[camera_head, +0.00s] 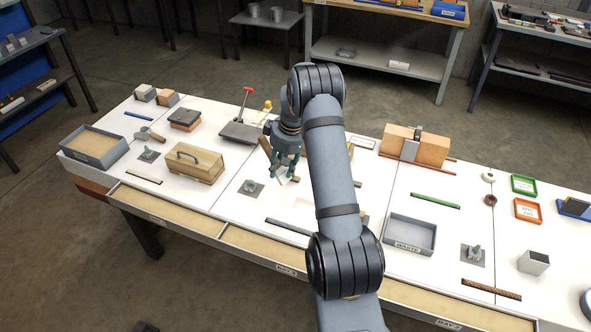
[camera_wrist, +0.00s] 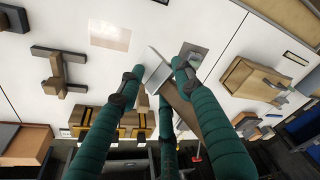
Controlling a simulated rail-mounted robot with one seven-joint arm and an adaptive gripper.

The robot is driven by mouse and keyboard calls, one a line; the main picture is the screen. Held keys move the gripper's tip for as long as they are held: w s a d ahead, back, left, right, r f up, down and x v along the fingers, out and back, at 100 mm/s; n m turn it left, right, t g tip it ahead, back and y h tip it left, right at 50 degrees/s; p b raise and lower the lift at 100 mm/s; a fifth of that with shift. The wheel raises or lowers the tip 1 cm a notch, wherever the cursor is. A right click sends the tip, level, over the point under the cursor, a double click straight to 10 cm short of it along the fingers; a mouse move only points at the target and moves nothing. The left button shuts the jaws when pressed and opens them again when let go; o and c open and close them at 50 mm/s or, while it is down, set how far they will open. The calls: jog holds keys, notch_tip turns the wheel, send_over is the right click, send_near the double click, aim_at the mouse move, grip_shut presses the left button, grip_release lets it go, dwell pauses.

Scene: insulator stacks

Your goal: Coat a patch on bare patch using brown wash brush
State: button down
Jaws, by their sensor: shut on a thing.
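My gripper (camera_head: 285,172) is shut on a brush with a brown wooden handle (camera_head: 266,147) and a pale, flat head. In the wrist view, my green fingers (camera_wrist: 155,80) close around the brush (camera_wrist: 180,107), which is tilted, with its pale head (camera_wrist: 156,72) pointing up and left. The bare patch looks like a faint pinkish rectangle (camera_head: 303,203) on the white tabletop, just right of and in front of my gripper. It also shows in the wrist view (camera_wrist: 110,35), left of the brush head and apart from it. My arm hides part of the table to its right.
A grey plate with a small fitting (camera_head: 251,188) lies left of the patch, and a wooden toolbox (camera_head: 195,163) stands farther left. A dark bar (camera_head: 288,226) lies in front. A grey waste tray (camera_head: 408,235) and clamped orange blocks (camera_head: 432,148) stand right of my arm.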

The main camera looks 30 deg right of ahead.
jog(key=shift+s+d+r+m, duration=0.15)
jog(key=shift+d+m, duration=0.45)
jog(key=shift+d, duration=0.65)
jog(key=shift+d+r+m, duration=0.1)
jog(key=shift+m, duration=0.2)
jog(key=shift+a+f+m, duration=0.25)
jog(key=shift+m, duration=0.05)
jog(key=shift+s+b+x, duration=0.25)
jog(key=shift+b+x, duration=0.6)
jog(key=shift+x, duration=0.3)
jog(key=shift+s+b+x, duration=0.25)
jog(key=shift+b+x, duration=0.55)
jog(key=shift+x, duration=0.35)
jog(key=shift+d+f, duration=0.1)
jog(key=shift+d, duration=0.15)
